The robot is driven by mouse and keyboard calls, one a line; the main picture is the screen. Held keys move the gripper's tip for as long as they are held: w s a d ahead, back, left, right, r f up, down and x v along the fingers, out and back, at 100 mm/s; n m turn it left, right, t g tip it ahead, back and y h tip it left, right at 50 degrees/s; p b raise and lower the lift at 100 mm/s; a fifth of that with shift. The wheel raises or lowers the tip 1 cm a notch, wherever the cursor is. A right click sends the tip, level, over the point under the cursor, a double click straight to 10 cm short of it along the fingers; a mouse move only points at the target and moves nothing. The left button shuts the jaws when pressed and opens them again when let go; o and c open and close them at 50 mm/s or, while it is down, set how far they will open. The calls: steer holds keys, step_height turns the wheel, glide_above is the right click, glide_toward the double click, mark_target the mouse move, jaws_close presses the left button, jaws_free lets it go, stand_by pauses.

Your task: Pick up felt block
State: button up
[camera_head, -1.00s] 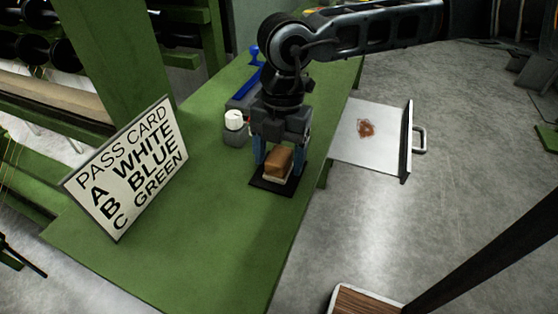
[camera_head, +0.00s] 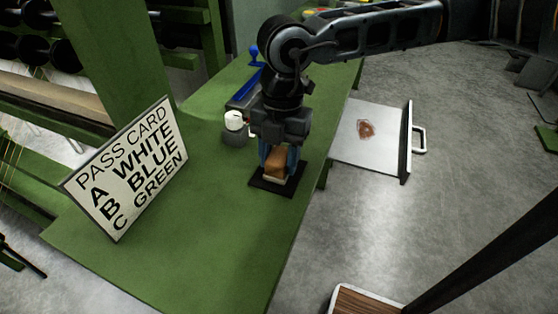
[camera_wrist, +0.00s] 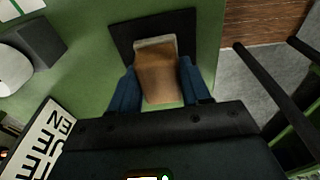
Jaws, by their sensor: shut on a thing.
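The felt block (camera_head: 275,162) has a brown wooden top and a pale felt layer at its base. It sits on a black mat (camera_head: 258,184) on the green table. My gripper (camera_head: 277,166) points down over it, with its blue fingers shut on the block's two sides. In the wrist view the block (camera_wrist: 157,75) lies between the two blue fingers (camera_wrist: 156,90), over the black mat (camera_wrist: 124,32). The fingers hide part of the block's sides. The block appears still down at the mat.
A pass card sign (camera_head: 127,168) stands on the table at the left. A white-topped grey holder (camera_head: 234,128) and a blue-handled tool (camera_head: 245,85) are behind my gripper. An open drawer (camera_head: 375,145) with a rust-brown patch juts out right. The table's front is clear.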

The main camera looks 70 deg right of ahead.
mark_target(282, 154)
steer(key=shift+r, duration=0.15)
steer(key=shift+r, duration=0.3)
steer(key=r, duration=0.1)
steer(key=d+r, duration=0.1)
steer(key=r, duration=0.1)
steer(key=shift+s+r, duration=0.15)
steer(key=shift+r, duration=0.15)
steer(key=s+d+r+b, duration=0.1)
steer(key=s+d+r, duration=0.3)
steer(key=d, duration=0.5)
step_height(282, 154, up, 2)
steer(key=shift+s+d+r, duration=0.25)
steer(key=shift+s, duration=0.15)
